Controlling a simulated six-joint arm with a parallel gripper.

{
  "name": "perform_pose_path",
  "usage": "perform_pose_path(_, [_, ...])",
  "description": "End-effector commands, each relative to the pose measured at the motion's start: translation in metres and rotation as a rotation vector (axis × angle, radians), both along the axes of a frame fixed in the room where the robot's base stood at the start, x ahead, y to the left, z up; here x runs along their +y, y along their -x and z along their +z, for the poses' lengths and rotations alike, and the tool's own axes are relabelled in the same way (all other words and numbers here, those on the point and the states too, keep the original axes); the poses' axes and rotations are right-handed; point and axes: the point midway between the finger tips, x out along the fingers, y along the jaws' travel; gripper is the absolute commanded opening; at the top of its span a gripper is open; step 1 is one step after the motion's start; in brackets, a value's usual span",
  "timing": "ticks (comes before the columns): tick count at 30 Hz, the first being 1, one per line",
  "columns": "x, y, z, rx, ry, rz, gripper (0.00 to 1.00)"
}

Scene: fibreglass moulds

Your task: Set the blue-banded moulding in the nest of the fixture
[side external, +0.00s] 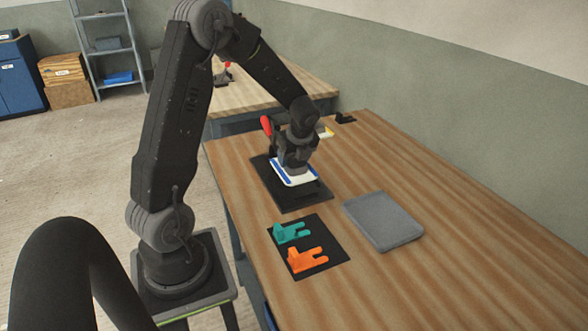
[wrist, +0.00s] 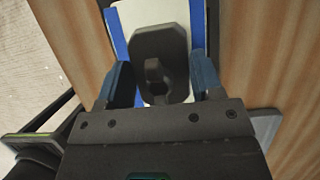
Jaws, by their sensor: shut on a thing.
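The blue-banded moulding (side external: 297,180), a white panel with blue along its edges, is at the fixture in the side view. In the wrist view the moulding (wrist: 118,32) runs away from me, blue down both sides. My gripper (side external: 292,163) is over it; in the wrist view my gripper (wrist: 162,84) has its fingers either side of a dark raised block, and it is shut on the moulding. The fixture (side external: 291,201) is a black plate with a red-handled clamp at its far end. The nest is hidden under the moulding, so I cannot tell whether the moulding is seated.
A grey tray (side external: 383,221) lies to the right. A black mat (side external: 325,236) nearer the camera holds a teal piece (side external: 291,233) and an orange piece (side external: 307,260). A yellow-marked piece (side external: 326,132) shows behind my gripper. The table's right side is clear.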

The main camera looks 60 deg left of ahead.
Motion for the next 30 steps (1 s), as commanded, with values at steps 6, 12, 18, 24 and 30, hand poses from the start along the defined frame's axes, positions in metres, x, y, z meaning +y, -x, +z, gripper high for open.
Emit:
perform_pose_path(6, [-0.001, -0.001, -0.026, 0.003, 0.001, -0.001, 0.21])
perform_pose_path(12, [0.0, -0.002, -0.041, -0.001, -0.001, 0.001, 0.21])
perform_pose_path(18, [0.0, -0.001, -0.041, -0.001, -0.001, 0.001, 0.21])
perform_pose_path(24, [0.0, -0.001, -0.046, 0.0, 0.0, 0.0, 0.21])
perform_pose_path(30, [0.0, -0.001, -0.046, 0.001, 0.0, 0.0, 0.78])
